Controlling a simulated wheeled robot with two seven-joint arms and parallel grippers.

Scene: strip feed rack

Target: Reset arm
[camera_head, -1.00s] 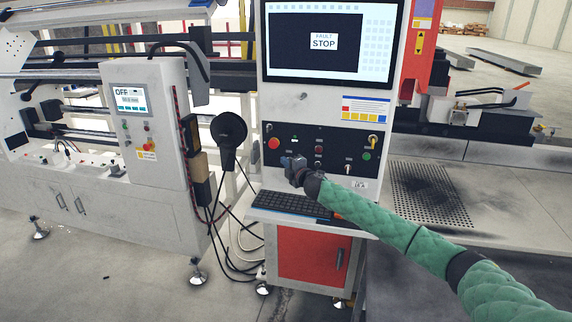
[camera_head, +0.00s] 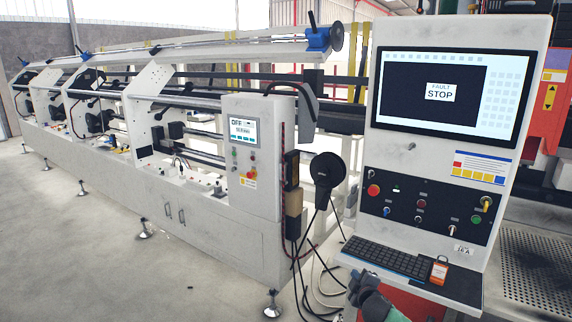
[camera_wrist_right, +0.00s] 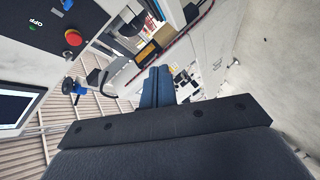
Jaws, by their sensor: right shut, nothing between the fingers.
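My right gripper (camera_head: 362,284) shows at the bottom edge of the head view, low in front of the control cabinet (camera_head: 352,135) and below its keyboard (camera_head: 388,259). Only a short piece of my green-sleeved right arm shows behind it. In the right wrist view the dark fingers (camera_wrist_right: 157,84) are together with nothing between them. The gripper appears clear of the cabinet's buttons. My left gripper is not in view.
Cables hang between. Floor at left is clear.

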